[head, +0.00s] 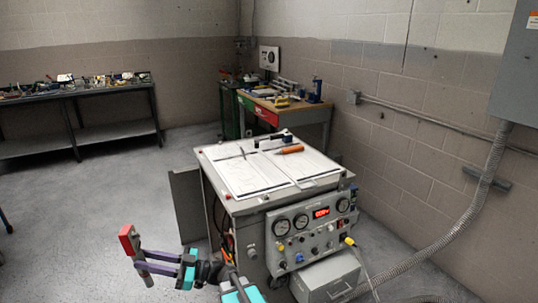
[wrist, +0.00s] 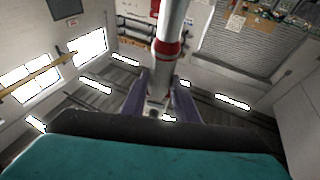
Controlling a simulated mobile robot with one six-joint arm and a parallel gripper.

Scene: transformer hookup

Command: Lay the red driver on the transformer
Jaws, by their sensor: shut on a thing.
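My gripper (head: 143,260) is at the lower left of the head view, with its purple fingers shut on a tool that I take to be the red driver (head: 128,240). The tool has a red block at its upper end and a greyish-red cylinder below the fingers. In the wrist view its pale shaft with a red band (wrist: 167,50) stands between the fingers. The grey cabinet with gauges, which seems to be the transformer (head: 257,216), stands to the right of my gripper. The tool is held in the air, apart from the cabinet.
White sheets (head: 245,172) cover the cabinet top. An orange-handled tool (head: 290,149) and a black item (head: 273,143) lie near its back edge; the front left of the top looks clear. A workbench (head: 300,112) stands behind, and a thick conduit (head: 465,215) runs at right.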

